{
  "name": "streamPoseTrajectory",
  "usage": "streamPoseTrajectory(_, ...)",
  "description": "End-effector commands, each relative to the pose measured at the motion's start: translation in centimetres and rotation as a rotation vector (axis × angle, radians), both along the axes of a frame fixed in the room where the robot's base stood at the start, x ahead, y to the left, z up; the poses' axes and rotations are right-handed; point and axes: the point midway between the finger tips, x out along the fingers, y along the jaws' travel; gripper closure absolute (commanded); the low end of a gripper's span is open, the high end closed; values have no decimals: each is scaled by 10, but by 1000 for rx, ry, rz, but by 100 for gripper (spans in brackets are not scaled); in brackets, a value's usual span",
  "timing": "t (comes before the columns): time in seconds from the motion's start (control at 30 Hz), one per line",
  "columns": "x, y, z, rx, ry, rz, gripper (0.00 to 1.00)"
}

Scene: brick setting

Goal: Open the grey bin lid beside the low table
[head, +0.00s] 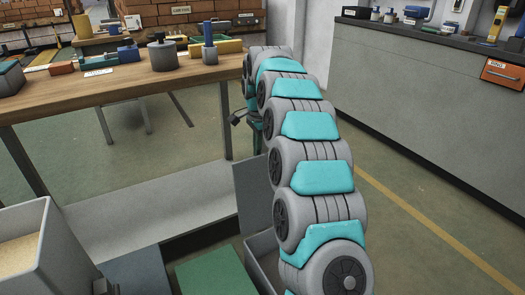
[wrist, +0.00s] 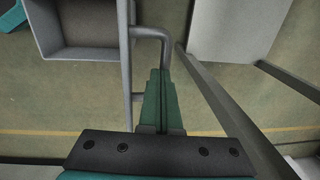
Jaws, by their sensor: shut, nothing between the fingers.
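In the head view a flat grey lid (head: 252,196) stands about upright beside the table, partly behind my arm. Below it is an open grey bin (head: 262,250), mostly hidden by my arm. In the wrist view the bin's open box (wrist: 88,52) is at the top left, and the lid (wrist: 126,80) shows edge-on as a thin grey strip. A bent grey handle (wrist: 152,33) sticks out from the lid. My gripper (wrist: 158,75) is shut with nothing between its fingers. Its green fingers overlap the handle's outer bar; I cannot tell whether they touch it.
A wooden-topped table (head: 120,98) with tools stands at the left. A green lid (head: 212,272), a dark lid (head: 138,272) and an open bin of tan material (head: 45,255) lie low in front. A grey counter (head: 430,100) stands at the right, with clear floor before it.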

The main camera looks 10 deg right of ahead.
Motion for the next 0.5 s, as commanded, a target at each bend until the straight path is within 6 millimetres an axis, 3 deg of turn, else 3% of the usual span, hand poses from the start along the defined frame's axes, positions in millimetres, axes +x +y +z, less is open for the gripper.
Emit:
streamPoseTrajectory(0.2, 19, 6, -5, 1, -1, 1, 100)
streamPoseTrajectory(0.5, 22, 8, -6, 2, -3, 2, 100)
